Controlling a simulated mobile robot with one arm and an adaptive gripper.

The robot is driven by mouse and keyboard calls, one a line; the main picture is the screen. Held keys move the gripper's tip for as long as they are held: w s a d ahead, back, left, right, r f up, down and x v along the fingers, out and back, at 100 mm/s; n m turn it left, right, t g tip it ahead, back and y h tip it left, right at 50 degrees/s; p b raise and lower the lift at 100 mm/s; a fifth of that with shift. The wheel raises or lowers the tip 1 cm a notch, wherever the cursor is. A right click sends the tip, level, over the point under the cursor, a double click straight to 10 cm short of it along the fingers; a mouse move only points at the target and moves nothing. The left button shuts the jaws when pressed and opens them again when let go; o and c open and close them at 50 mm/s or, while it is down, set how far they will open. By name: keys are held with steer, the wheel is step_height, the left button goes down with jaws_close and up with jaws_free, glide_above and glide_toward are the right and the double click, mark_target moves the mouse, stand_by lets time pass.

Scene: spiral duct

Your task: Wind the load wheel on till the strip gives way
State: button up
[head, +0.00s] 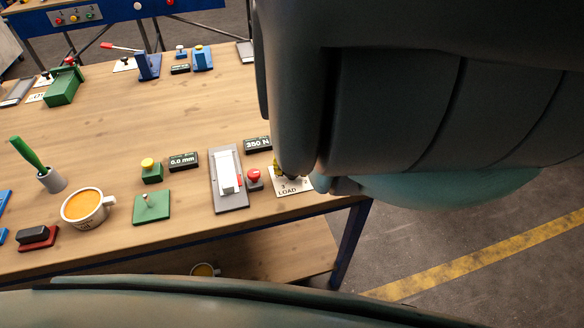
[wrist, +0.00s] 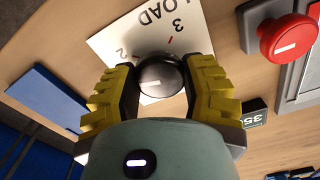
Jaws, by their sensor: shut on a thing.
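The load wheel is a round dark knob (wrist: 160,76) with a pale mark, on a white plate (wrist: 130,30) printed LOAD with the numbers 2 and 3. In the wrist view my gripper (wrist: 161,82) has its yellow ribbed fingers shut on the knob from both sides. In the head view my arm hides the knob and most of the gripper; the LOAD plate (head: 293,187) shows below it. A white piece (head: 227,171), seemingly the strip, lies in a grey fixture (head: 239,203); I see no clear break. A black display (head: 257,143) appears to read 350 N.
A red button (head: 254,176) on a grey base stands close left of the LOAD plate. Left of the fixture are a 0.0 mm display (head: 184,161), a yellow button (head: 149,164), a green plate with a small lever (head: 152,206) and a full cup (head: 84,209). The middle of the table is clear.

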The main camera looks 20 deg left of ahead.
steer(key=o, duration=1.2)
steer(key=shift+o, duration=0.2)
